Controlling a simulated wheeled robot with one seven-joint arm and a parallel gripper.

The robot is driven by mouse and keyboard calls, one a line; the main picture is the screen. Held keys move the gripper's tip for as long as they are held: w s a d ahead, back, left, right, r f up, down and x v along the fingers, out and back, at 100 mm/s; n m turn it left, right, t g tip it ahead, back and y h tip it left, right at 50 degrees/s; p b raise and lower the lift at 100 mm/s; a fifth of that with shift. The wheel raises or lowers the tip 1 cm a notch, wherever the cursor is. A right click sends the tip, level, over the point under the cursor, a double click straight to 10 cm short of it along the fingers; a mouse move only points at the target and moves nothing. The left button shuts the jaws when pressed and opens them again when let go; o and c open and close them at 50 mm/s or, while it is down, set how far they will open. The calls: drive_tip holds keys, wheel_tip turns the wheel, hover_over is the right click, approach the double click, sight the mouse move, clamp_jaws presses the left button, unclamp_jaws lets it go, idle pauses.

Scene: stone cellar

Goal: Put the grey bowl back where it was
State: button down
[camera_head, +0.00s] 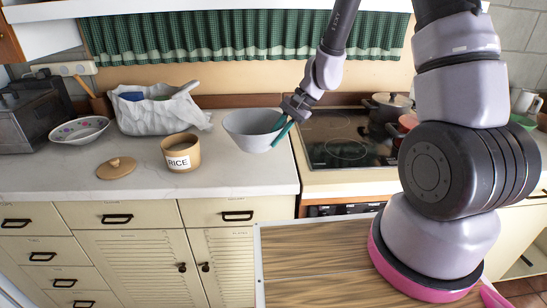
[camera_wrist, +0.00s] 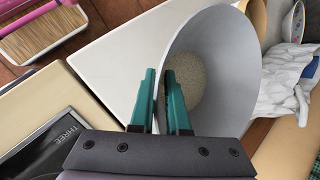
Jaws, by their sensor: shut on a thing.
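The grey bowl (camera_head: 247,133) is over the counter, just left of the stove; I cannot tell whether its base touches the counter. My gripper (camera_head: 281,133), with green fingers, is shut on the bowl's right rim. In the wrist view, the fingers (camera_wrist: 163,85) straddle the rim of the bowl (camera_wrist: 232,85). Pale grains like rice (camera_wrist: 187,83) lie inside the bowl, which looks tilted in that view because of the camera angle.
An open jar labelled RICE (camera_head: 181,156) stands left of the bowl, its wooden lid (camera_head: 116,167) beside it. A patterned bowl (camera_head: 80,131) and white cloth-lined container (camera_head: 155,117) are further left. The black stove (camera_head: 335,150) holds pots at right. Counter (camera_head: 235,177) is clear in front.

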drive_tip(key=shift+f, duration=3.05)
drive_tip(key=c, duration=0.9)
unclamp_jaws()
drive_tip(key=shift+f, duration=0.15)
drive_tip(key=s+d+r+n+t+h, duration=0.15)
drive_tip(key=d+r, duration=0.25)
drive_tip(key=r, duration=0.4)
drive_tip(key=s+d+r, duration=0.2)
drive_tip(key=d+r, duration=0.1)
drive_tip(key=r, duration=0.6)
drive_tip(key=s+d+r+t, duration=0.1)
drive_tip(key=d+r, duration=0.3)
drive_tip(key=r, duration=0.4)
drive_tip(key=s+d+r+n+t+h, duration=0.1)
drive_tip(key=s+d+r+t+h, duration=0.2)
drive_tip(key=s+r, duration=0.9)
drive_tip(key=d+t, duration=0.2)
drive_tip(key=d, duration=0.1)
drive_tip(key=shift+r, duration=0.15)
